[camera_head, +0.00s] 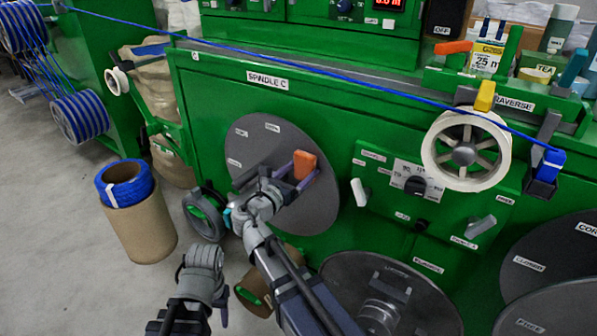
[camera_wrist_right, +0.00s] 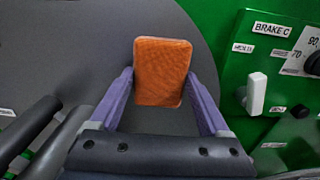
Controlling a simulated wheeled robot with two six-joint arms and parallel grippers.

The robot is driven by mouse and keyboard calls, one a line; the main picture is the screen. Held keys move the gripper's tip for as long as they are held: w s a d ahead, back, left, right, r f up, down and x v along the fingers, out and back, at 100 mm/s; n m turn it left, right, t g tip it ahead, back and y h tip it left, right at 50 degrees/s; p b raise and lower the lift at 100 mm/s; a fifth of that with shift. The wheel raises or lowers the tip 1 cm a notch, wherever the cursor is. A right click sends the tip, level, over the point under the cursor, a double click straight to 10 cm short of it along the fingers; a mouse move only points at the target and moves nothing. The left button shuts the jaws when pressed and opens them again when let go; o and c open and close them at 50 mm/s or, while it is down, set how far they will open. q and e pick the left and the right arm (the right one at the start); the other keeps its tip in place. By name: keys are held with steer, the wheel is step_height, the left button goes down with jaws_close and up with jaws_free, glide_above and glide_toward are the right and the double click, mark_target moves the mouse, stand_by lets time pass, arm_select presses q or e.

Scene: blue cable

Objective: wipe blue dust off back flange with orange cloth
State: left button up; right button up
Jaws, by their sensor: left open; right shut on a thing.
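The back flange (camera_head: 258,137) is a large dark grey disc on the green machine, below the SPINDLE C label. My right gripper (camera_head: 293,172) is in front of it, shut on the orange cloth (camera_head: 305,163). In the right wrist view the cloth (camera_wrist_right: 162,72) is a folded pad between the two purple fingers, with the flange (camera_wrist_right: 95,45) behind it. I cannot tell whether cloth and flange touch. I make out no blue dust on the visible flange face; my right arm hides part of it. My left gripper (camera_head: 198,318) is open, low in the head view and partly cut off, apart from the flange.
A blue cable (camera_head: 330,75) runs taut across the machine top. A brake panel (camera_head: 415,185) with a knob and pale levers is right of the flange. A white reel (camera_head: 466,150) is further right. A cardboard drum (camera_head: 140,225) with blue coils stands on the floor at left.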

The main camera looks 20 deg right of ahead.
steer(key=shift+w, duration=0.1)
steer(key=w+a, duration=0.2)
steer(key=w, duration=0.1)
steer(key=shift+a, duration=0.3)
